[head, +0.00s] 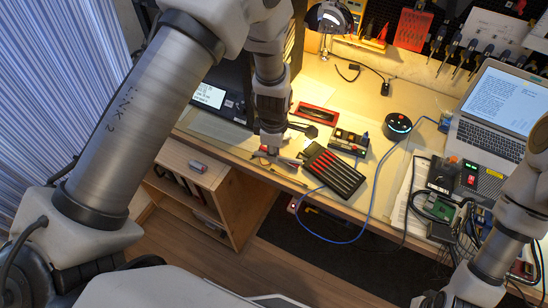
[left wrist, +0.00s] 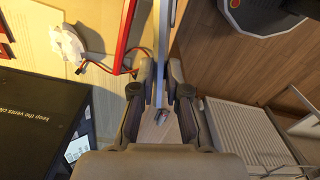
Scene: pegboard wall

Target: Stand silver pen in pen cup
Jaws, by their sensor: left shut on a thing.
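My left gripper (head: 270,152) is low at the front edge of the desk in the head view. In the left wrist view its fingers (left wrist: 162,82) are shut on a thin silver rod that looks like the silver pen (left wrist: 164,35). The rod runs from the top edge of the picture down between the fingers, with a bright end (left wrist: 158,116) below them. In the head view the pen is too small to tell apart from the gripper. I cannot make out a pen cup in either view. My right gripper is out of view; only part of that arm shows.
A black ribbed tray with red strips (head: 333,172) lies right of the left gripper. Behind are a red case (head: 316,113), a small box (head: 349,141) and a round black speaker (head: 397,126). A laptop (head: 500,112) and cables crowd the right. A wooden cabinet (head: 190,180) stands below the desk.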

